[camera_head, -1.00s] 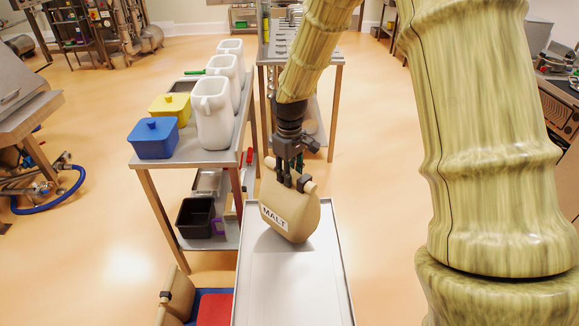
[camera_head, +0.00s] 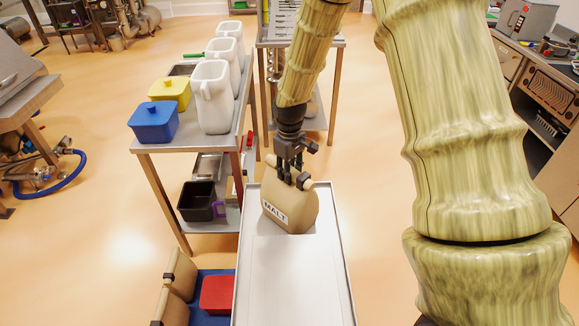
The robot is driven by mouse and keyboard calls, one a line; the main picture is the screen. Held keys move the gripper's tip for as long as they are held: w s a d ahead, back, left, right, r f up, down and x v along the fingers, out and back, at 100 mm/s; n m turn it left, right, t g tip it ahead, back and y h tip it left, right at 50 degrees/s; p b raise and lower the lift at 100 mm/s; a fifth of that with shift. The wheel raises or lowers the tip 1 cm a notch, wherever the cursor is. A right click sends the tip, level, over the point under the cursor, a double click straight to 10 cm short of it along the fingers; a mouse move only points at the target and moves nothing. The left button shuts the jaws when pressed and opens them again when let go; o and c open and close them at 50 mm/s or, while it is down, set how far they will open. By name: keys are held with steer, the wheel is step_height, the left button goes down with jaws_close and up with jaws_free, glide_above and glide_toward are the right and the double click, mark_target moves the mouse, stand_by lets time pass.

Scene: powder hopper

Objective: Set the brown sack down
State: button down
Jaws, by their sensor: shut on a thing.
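The brown sack (camera_head: 291,207), labelled MALT, is upright at the far end of a long pale metal tray-like surface (camera_head: 290,275) with raised edges. Its base appears to be at the surface, but I cannot tell whether it bears its full weight there. My gripper (camera_head: 294,183) comes from above and is shut on the rolled top of the sack. The fingers partly hide that top.
A metal table to the left holds white jugs (camera_head: 213,97), a blue box (camera_head: 153,122) and a yellow box (camera_head: 170,92). A black bin (camera_head: 197,201) is on its lower shelf. Other brown sacks (camera_head: 178,286) and a red box (camera_head: 216,294) are at lower left. The tray's near part is clear.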

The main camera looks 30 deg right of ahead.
steer(key=shift+r, duration=0.1)
steer(key=c, duration=1.1)
jaws_free()
steer(key=shift+s, duration=0.1)
step_height(320, 180, up, 12)
steer(key=b, duration=0.3)
